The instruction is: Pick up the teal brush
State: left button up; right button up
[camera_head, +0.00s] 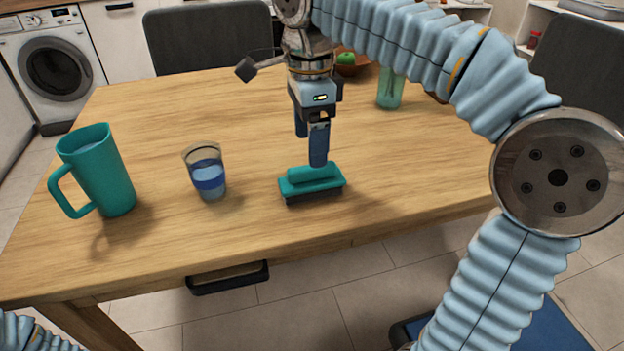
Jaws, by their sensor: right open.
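The teal brush (313,180) lies on the wooden table near its front edge, with a teal top and a dark underside. My right gripper (311,150) points down right above the brush and is open. Its nearer fingertip ends at the back upper edge of the brush in the picture; I cannot tell whether it touches. The other finger is partly hidden behind it. My left gripper is out of view; only a bit of my left arm's blue sleeve shows at the bottom left corner.
On the table (190,110), a glass with blue liquid (208,175) and a teal jug (98,172) stand left of the brush. A green glass (390,90) and a bowl with green fruit (347,64) are behind. Dark chairs (210,38) stand around. The tabletop right of the brush is clear.

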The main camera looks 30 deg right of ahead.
jog(key=f, duration=0.7)
jog(key=shift+w+d+f+b, duration=0.1)
jog(key=shift+d+f+b, duration=0.15)
jog(key=shift+b, duration=0.1)
jog(key=shift+c, duration=0.2)
jog(key=shift+r, duration=0.1)
jog(key=c, duration=1.2)
jog(key=shift+o, duration=0.2)
notch_tip(320, 180, up, 3)
jog(key=shift+r, duration=0.1)
jog(key=s+a+r, duration=0.9)
jog(key=s, duration=0.1)
jog(key=shift+s+r+p, duration=0.4)
